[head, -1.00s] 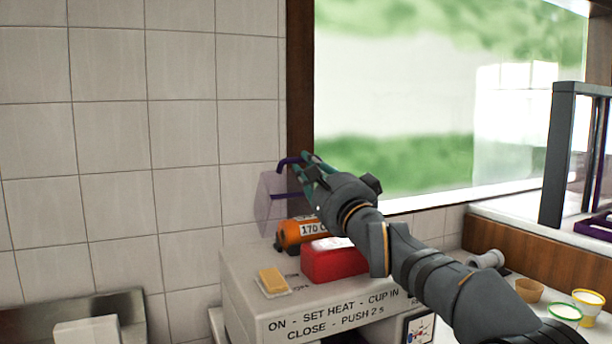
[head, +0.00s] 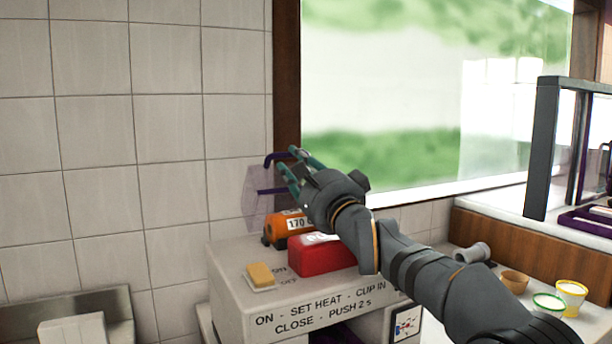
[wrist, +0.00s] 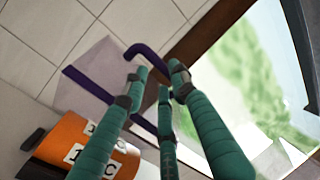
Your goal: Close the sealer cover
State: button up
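The sealer cover is a see-through purple panel (head: 254,200) standing raised at the back left of the sealer (head: 225,280), with a dark purple handle (head: 275,157). In the wrist view the panel (wrist: 87,82) and the hooked handle (wrist: 142,52) lie just beyond my fingers. My gripper (head: 289,161) has slim teal fingers set apart, with tips close beside the handle. The wrist view shows my gripper (wrist: 156,82) with the handle partly hidden behind the fingers. I cannot tell whether they touch. Nothing is visibly held.
On the sealer top are an orange cylinder with a temperature label (head: 282,228), a red block (head: 318,256) and a yellow switch (head: 260,275). Small cups (head: 571,293) stand on the counter at right. A tiled wall is left, a window behind.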

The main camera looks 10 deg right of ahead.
jog(key=v, duration=1.1)
jog(key=shift+s+d, duration=0.15)
jog(key=shift+s, duration=0.05)
